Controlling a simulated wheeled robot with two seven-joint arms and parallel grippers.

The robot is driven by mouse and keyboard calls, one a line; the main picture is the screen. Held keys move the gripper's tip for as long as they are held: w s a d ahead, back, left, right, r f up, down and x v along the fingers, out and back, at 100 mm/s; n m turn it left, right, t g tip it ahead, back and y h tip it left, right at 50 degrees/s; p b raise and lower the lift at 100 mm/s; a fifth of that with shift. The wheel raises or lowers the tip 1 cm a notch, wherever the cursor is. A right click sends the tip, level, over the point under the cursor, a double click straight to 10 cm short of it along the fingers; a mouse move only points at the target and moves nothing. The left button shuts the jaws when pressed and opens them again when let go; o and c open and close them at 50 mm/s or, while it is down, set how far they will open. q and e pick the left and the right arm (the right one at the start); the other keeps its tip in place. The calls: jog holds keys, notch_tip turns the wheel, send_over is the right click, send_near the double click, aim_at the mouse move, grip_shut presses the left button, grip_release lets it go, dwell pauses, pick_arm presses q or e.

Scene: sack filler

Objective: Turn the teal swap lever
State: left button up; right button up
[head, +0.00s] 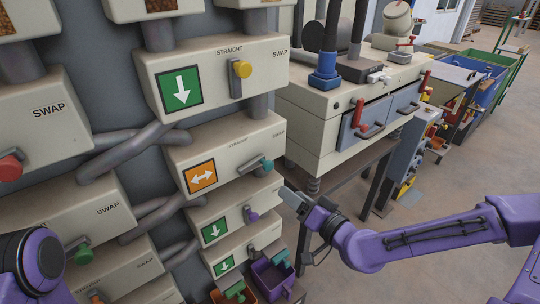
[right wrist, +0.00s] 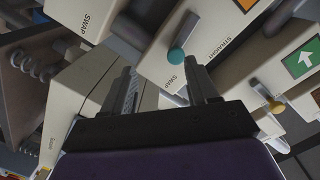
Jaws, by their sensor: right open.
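The teal swap lever (head: 266,165) is on a cream box (head: 222,150) with an orange double-arrow sign (head: 200,177). Its arm lies nearly sideways, its teal knob at the box's right side, towards the SWAP label. In the right wrist view the teal knob (right wrist: 176,56) shows beyond the gap between my fingers, with SWAP printed close to it. My right gripper (head: 290,197) is open and empty, below and right of the knob, apart from it. Only part of my left arm shows at the lower left; its gripper is out of view.
Above is a box with a yellow-knobbed lever (head: 242,69) and a green arrow sign. Below is a purple-knobbed lever (head: 252,216). Grey pipes (head: 130,150) join boxes at left. A cream machine (head: 335,110) on a table stands right. Open floor (head: 470,170) lies farther right.

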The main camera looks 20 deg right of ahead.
aim_at(270, 166)
jog(key=shift+t, duration=0.5)
jog(key=w+a+r+b, duration=0.1)
jog(key=w+b, duration=0.1)
jog(key=w, duration=0.1)
jog(key=w+a+r+b, duration=0.1)
jog(key=w+b, duration=0.1)
jog(key=w, duration=0.2)
jog(key=w+a+r+b, duration=0.1)
jog(key=w+b, duration=0.1)
jog(key=w, duration=0.1)
jog(key=shift+w+a, duration=0.3)
